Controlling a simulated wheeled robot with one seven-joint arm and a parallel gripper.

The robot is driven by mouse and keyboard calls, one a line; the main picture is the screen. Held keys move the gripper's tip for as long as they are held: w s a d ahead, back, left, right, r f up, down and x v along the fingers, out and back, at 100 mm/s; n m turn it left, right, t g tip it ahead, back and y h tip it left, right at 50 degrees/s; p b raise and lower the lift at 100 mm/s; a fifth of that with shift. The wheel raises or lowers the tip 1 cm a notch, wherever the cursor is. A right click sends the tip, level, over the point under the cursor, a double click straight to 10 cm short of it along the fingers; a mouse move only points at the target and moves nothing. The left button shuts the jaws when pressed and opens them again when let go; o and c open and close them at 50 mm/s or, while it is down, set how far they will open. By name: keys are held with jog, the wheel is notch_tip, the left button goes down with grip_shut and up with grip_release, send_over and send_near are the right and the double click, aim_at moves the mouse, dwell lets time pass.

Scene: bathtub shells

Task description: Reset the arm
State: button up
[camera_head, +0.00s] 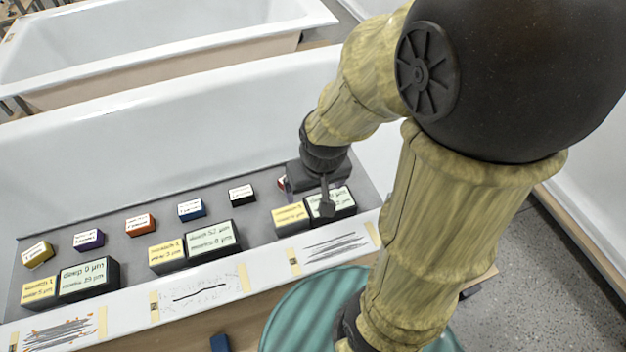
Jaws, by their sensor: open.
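My arm reaches down from the upper right, and my gripper (318,200) hangs over the right part of the near white tub. It is open. One dark finger shows in front of a black box with a pale green label (343,203); the other finger is mostly hidden. I cannot tell whether the finger touches the box. A small reddish block (281,183) is partly hidden behind the gripper. My gripper holds nothing that I can see.
Small blocks stand at the back: yellow (38,254), purple (89,240), orange (140,225), blue (191,210) and black (241,194). Larger labelled boxes (212,238) stand near the tub's front rim (240,284). Another tub (170,45) lies behind.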

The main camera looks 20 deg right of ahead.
jog(key=w+p+v, duration=0.1)
jog(key=p+v, duration=0.6)
jog(key=shift+w+r, duration=0.3)
jog(key=shift+r, duration=0.1)
dwell(0.6)
